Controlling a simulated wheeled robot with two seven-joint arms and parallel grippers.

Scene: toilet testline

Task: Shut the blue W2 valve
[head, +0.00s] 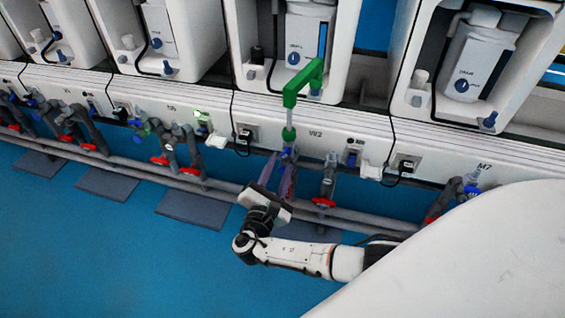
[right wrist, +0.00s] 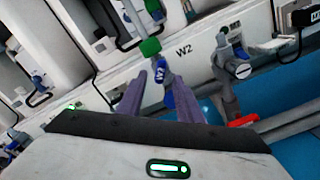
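The blue W2 valve (head: 287,152) sits below a green fitting, just left of the W2 label on the white panel. It also shows in the right wrist view (right wrist: 168,98), under the green block and between my purple fingers. My right gripper (head: 280,163) reaches up to it from below, and it shows in the right wrist view (right wrist: 159,80). Its fingers are apart, one on each side of the blue valve, with a gap at the left finger. Whether the right finger touches the valve is hard to tell. My left gripper is not in view.
A green pipe (head: 303,82) rises above the valve. To the right stands a grey pipe with a red handle (head: 323,202), also in the right wrist view (right wrist: 243,121). A long grey pipe (head: 125,167) runs low along the panels. The blue floor (head: 110,250) is open at left.

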